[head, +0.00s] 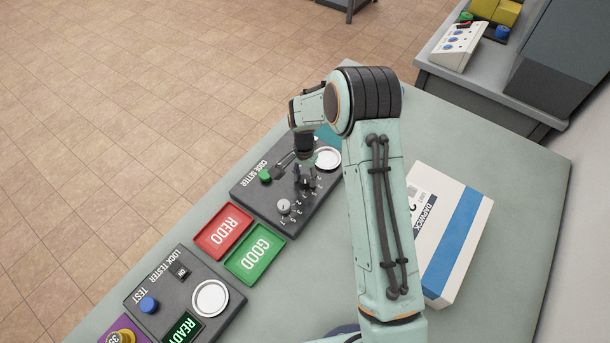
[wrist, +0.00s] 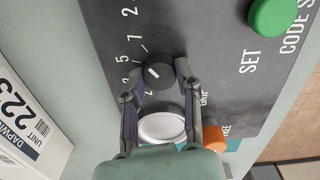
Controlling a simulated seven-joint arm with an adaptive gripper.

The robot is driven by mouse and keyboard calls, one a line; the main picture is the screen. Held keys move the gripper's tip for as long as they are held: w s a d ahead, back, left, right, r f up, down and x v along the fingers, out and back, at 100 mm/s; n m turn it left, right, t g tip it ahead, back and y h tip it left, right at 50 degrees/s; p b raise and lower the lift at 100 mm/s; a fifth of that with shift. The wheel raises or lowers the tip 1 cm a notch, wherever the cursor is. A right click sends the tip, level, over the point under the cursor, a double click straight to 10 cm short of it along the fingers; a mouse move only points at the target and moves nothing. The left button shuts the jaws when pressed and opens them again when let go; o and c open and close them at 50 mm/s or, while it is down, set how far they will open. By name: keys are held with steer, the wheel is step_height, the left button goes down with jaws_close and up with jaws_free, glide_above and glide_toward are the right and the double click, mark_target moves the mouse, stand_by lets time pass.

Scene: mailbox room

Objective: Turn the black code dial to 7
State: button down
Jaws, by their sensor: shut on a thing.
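The black code dial (wrist: 158,70) sits on the dark code setter panel (wrist: 215,30), with white numbers and tick marks around it. A 7 shows just above left of the dial in the wrist view. A small pale mark shows on the dial's top, but I cannot tell which number it points to. My gripper (wrist: 156,82) is shut on the dial, one finger on each side. In the head view my gripper (head: 304,178) reaches down onto the panel and largely hides the dial.
A grey dial (head: 284,206), a green button (head: 265,175) and a white disc (head: 327,158) are on the same panel. Red REDO (head: 223,229) and green GOOD (head: 255,252) trays lie beside it. A white-blue box (head: 450,235) lies right of my arm.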

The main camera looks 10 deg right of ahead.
steer(key=shift+f, duration=0.1)
steer(key=c, duration=0.8)
jaws_free()
step_height(320, 180, up, 12)
steer(key=shift+a+r, duration=0.1)
steer(key=n, duration=0.2)
glide_above(304, 178)
step_height(304, 178, down, 6)
steer(key=shift+r, duration=0.1)
steer(key=shift+s+f, duration=0.1)
steer(key=shift+f, duration=3)
